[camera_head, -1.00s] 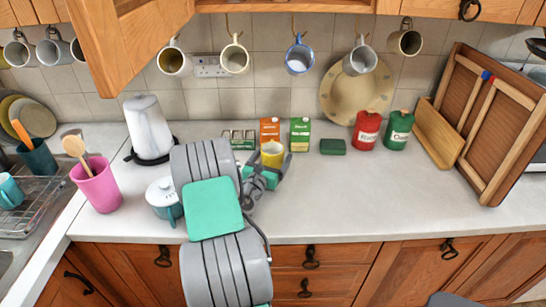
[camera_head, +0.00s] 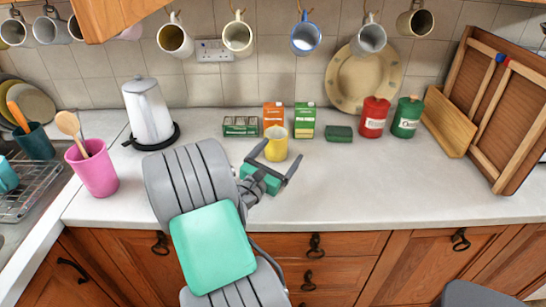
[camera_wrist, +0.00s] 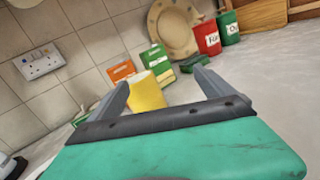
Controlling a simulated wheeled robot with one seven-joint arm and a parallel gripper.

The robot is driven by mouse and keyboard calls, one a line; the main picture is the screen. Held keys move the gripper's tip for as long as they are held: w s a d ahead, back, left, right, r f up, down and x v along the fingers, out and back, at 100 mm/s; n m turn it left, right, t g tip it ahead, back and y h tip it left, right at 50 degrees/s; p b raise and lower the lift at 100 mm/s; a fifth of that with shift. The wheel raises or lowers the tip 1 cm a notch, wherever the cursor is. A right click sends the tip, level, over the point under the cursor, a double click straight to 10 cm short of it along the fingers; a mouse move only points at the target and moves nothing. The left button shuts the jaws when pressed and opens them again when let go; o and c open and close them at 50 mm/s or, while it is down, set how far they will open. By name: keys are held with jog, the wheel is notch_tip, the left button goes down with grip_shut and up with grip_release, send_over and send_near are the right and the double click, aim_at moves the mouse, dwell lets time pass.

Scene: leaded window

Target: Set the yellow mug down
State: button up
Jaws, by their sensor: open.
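The yellow mug (camera_head: 276,144) stands upright on the pale worktop (camera_head: 380,190), in front of the orange and green cartons. My gripper (camera_head: 273,162) is open just in front of the mug, with its fingers spread. In the wrist view the mug (camera_wrist: 147,92) shows beyond and between the two fingers of my gripper (camera_wrist: 162,88). The mug's lower part is hidden there by the gripper body. I cannot tell whether a fingertip touches it.
An orange carton (camera_head: 274,115) and a green carton (camera_head: 304,121) stand behind the mug. A green box (camera_head: 339,133), a red canister (camera_head: 373,117) and a green canister (camera_head: 407,117) are to the right. A white kettle (camera_head: 148,112) is left. The front right worktop is clear.

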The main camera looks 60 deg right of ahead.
aim_at(280, 131)
jog(key=shift+d+r+m+b, duration=0.3)
jog(key=shift+d+r+m, duration=0.2)
jog(key=shift+d+m, duration=0.2)
jog(key=w+n, duration=0.1)
jog(key=w+f+n+t, duration=0.1)
jog(key=w+n+y, duration=0.1)
jog(key=w, duration=0.1)
jog(key=shift+w+d+f+t+p, duration=0.1)
jog(key=shift+d+f+t+p, duration=0.15)
jog(key=shift+t+p, duration=0.15)
jog(key=shift+w+n, duration=0.2)
jog(key=shift+n, duration=0.4)
jog(key=shift+d+n, duration=0.15)
jog(key=shift+n, duration=0.15)
jog(key=d, duration=0.5)
jog(key=d+p, duration=0.1)
jog(key=d, duration=0.1)
jog(key=shift+w+d+f, duration=0.15)
jog(key=shift+w+d, duration=0.15)
jog(key=shift+w, duration=0.1)
jog(key=shift+a, duration=0.1)
jog(key=shift+c, duration=0.2)
